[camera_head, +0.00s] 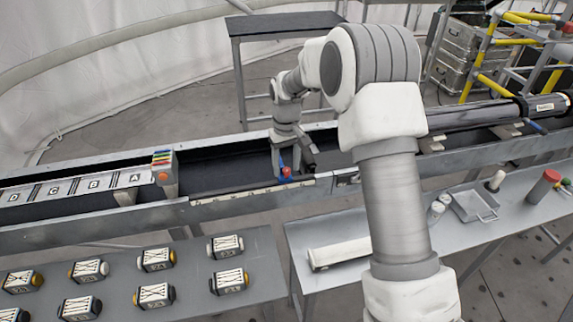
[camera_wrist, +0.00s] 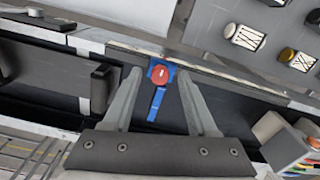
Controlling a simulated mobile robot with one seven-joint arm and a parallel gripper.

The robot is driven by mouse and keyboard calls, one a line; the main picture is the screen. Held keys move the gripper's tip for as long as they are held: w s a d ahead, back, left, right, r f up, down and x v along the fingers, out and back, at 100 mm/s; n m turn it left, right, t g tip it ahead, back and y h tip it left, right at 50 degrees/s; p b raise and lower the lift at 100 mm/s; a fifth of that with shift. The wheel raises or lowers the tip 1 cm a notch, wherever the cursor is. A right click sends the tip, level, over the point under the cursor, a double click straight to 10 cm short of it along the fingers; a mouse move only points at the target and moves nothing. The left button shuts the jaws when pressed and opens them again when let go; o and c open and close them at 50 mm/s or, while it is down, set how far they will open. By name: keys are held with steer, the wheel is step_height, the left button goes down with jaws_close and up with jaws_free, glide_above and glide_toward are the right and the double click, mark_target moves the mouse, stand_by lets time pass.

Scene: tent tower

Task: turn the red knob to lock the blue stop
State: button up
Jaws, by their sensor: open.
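The red knob (camera_wrist: 161,74) is round with a small pale mark, and sits on the blue stop (camera_wrist: 155,105) at the metal rail of the black trough. The stop's blue arm reaches from the knob into the trough. In the head view the red knob (camera_head: 287,171) is small beside my gripper. My gripper (camera_wrist: 160,75) is open, with one finger on each side of the knob and a gap to both. I cannot tell how far the fingertips are above it. In the head view my gripper (camera_head: 288,165) points down at the trough and partly hides the blue stop.
The trough's metal rail (camera_head: 215,207) runs along the front. A block with coloured strips (camera_head: 164,172) stands left in the trough, beside lettered plates (camera_head: 85,184). A dark block (camera_wrist: 103,88) stands beside my gripper. Tables in front hold several small boxes (camera_head: 229,281) and a tray (camera_head: 470,207).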

steer(key=shift+c, duration=0.2)
jaws_close()
steer(key=shift+m, duration=2.9)
steer(key=shift+o, duration=0.2)
jaws_free()
